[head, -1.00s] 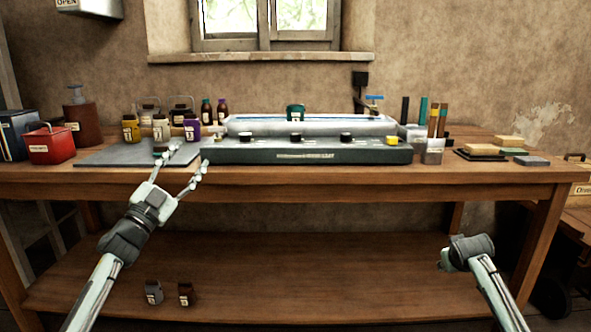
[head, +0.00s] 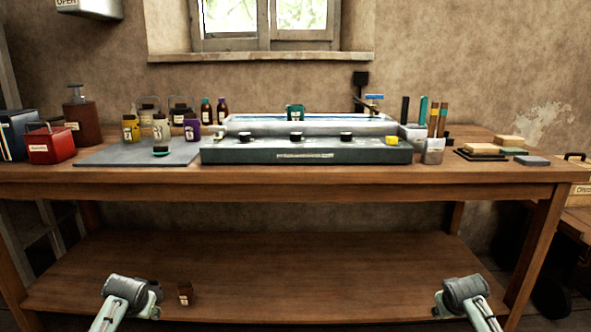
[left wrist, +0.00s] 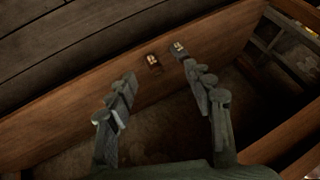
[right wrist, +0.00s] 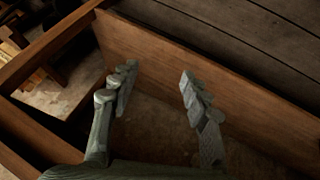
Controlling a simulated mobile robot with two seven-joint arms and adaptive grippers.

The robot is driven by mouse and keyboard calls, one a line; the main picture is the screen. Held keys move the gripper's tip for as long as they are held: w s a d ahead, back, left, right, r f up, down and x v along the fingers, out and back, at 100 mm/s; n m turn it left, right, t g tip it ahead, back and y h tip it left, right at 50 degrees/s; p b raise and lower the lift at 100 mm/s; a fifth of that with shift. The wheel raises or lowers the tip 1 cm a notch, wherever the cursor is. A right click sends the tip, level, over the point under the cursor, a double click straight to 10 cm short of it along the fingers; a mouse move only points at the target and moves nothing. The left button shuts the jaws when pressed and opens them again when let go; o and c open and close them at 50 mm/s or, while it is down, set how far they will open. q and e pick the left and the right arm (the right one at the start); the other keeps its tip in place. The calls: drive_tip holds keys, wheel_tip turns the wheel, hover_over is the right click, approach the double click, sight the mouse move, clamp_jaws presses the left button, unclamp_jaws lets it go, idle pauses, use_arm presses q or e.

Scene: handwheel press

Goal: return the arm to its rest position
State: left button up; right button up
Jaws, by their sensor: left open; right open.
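My left arm (head: 128,292) is drawn back low in front of the lower shelf in the head view, its fingers hardly showing there. In the left wrist view the left gripper (left wrist: 159,62) is open, with nothing between its fingers. My right arm (head: 465,295) is low at the right in the head view. In the right wrist view the right gripper (right wrist: 158,72) is open and empty. Both arms are clear of the workbench (head: 300,180), folded at similar heights.
On the bench stand a long grey sink unit (head: 310,152), a grey mat (head: 110,155) with small jars, a red box (head: 50,145), a brown pump bottle (head: 82,120) and sponges (head: 510,141). A small dark jar (head: 185,293) stands on the lower shelf (head: 300,270).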

use_arm(q)
drive_tip(key=s+d+f+g+h, duration=0.1)
drive_tip(key=s+d+f, duration=0.3)
drive_tip(key=s, duration=0.7)
drive_tip(key=s+d+f+g, duration=0.1)
drive_tip(key=s+d+f, duration=0.2)
drive_tip(key=s, duration=0.9)
drive_tip(key=s+d+f+m+g+h, duration=0.1)
drive_tip(key=s+d+f, duration=0.3)
drive_tip(key=s+f, duration=0.3)
drive_tip(key=s, duration=0.4)
drive_tip(key=shift+s+d+f+g+h, duration=0.3)
drive_tip(key=shift+s+f, duration=0.05)
drive_tip(key=shift+f, duration=0.05)
use_arm(e)
drive_tip(key=s+a+f+g+y, duration=0.1)
drive_tip(key=s+a+f, duration=0.3)
drive_tip(key=s, duration=0.7)
drive_tip(key=s+a+f+g, duration=0.1)
drive_tip(key=s+a+f, duration=0.2)
drive_tip(key=s, duration=0.9)
drive_tip(key=s+a+f+g+y, duration=0.1)
drive_tip(key=s+a+f, duration=0.3)
drive_tip(key=s+f, duration=0.3)
drive_tip(key=s, duration=0.4)
drive_tip(key=shift+s+a+f+n+g+y, duration=0.3)
drive_tip(key=shift+s+a+f+n, duration=0.05)
drive_tip(key=shift+s+f+n, duration=0.05)
